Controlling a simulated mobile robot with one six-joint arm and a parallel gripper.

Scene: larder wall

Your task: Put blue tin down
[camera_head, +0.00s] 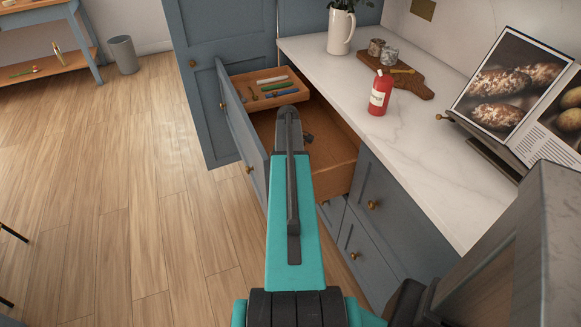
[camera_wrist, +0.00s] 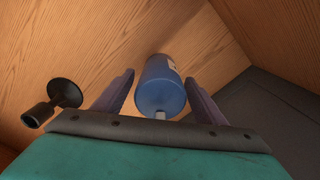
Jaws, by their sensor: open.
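The blue tin (camera_wrist: 160,90) shows in the wrist view with one round end towards the camera and a pale label at its far end. Wood surfaces of the drawer are around it. My gripper (camera_wrist: 159,79) is open, with one finger on each side of the tin and a gap showing at the left. I cannot tell whether the right finger touches it. In the head view the open drawer (camera_head: 335,165) is under my arm, which hides the tin and most of the gripper.
A dark, round-ended object (camera_wrist: 52,102) is left of the gripper. A small tray (camera_head: 275,99) with several items sits at the drawer's back. On the counter (camera_head: 425,150) stand a red bottle (camera_head: 380,93), a board (camera_head: 405,82), a white jug (camera_head: 341,32) and a book (camera_head: 505,85).

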